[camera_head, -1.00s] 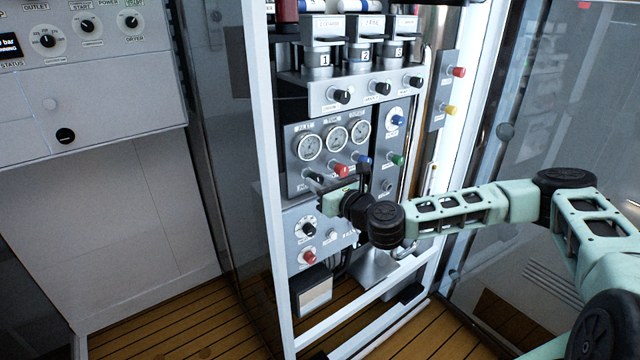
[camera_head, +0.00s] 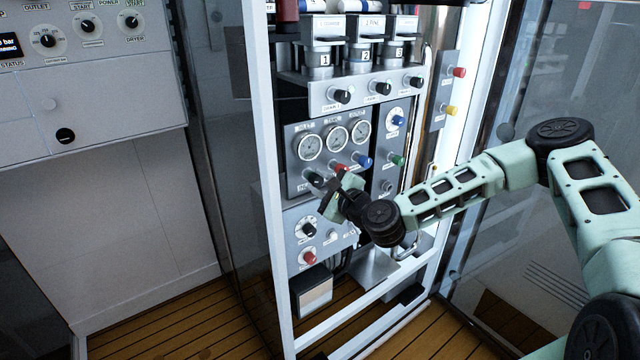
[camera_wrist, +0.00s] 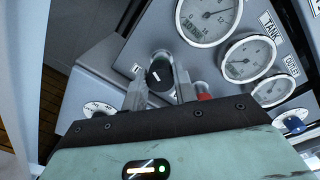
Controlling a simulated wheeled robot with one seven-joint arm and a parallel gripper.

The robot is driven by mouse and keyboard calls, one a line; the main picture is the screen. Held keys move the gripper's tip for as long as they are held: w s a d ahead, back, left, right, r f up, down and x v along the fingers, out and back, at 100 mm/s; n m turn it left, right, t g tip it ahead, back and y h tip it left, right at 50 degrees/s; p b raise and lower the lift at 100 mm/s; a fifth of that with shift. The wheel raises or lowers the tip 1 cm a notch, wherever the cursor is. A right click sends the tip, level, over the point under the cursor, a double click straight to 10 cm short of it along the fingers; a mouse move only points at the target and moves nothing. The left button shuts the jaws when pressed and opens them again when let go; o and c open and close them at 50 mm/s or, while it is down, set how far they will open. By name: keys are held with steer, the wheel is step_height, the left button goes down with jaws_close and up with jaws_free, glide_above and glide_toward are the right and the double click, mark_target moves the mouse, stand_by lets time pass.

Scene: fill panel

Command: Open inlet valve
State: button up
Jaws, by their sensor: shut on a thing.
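The black knob (camera_head: 315,179) sits at the lower left of the gauge panel, under the leftmost gauge; its label is too small to read, so I take it as the inlet valve knob. In the wrist view the black knob (camera_wrist: 160,70) shows a white mark on its face and lies between my two grey fingers. My gripper (camera_head: 328,187) is shut on it, with the gripper body tilted in the head view. The wrist view shows the gripper (camera_wrist: 160,90) close against the panel. The gripper partly hides the knob's surroundings.
A red knob (camera_head: 341,169), a blue knob (camera_head: 364,161) and a green knob (camera_head: 397,160) are close to the right. Three round gauges (camera_head: 336,139) are above. A selector dial (camera_head: 308,229) and another red knob (camera_head: 309,258) are below. A white frame post (camera_head: 265,180) stands left.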

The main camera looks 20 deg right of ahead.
steer(key=n, duration=0.4)
steer(key=shift+n, duration=0.3)
steer(key=n+b, duration=0.1)
steer(key=n, duration=0.3)
steer(key=shift+b, duration=0.35)
steer(key=n+b, duration=0.2)
steer(key=n, duration=0.2)
steer(key=shift+f+n+t+h, duration=0.1)
steer(key=shift+n+t+h, duration=0.2)
steer(key=shift+n+h, duration=0.1)
steer(key=n+b, duration=0.3)
steer(key=n, duration=0.1)
steer(key=shift+f, duration=0.1)
steer(key=n+b, duration=0.4)
steer(key=b, duration=0.1)
steer(key=shift+f+n, duration=0.1)
steer(key=shift+n, duration=0.3)
steer(key=n+b, duration=0.4)
steer(key=shift+n+t+b, duration=0.3)
steer(key=shift+b, duration=0.1)
steer(key=n+b, duration=0.3)
steer(key=shift+f+n+b, duration=0.1)
steer(key=shift+n+b, duration=0.2)
steer(key=shift+b, duration=0.1)
steer(key=n+b, duration=0.3)
steer(key=n, duration=0.1)
steer(key=shift+y+b, duration=0.3)
steer(key=shift+b, duration=0.1)
steer(key=shift+n, duration=0.3)
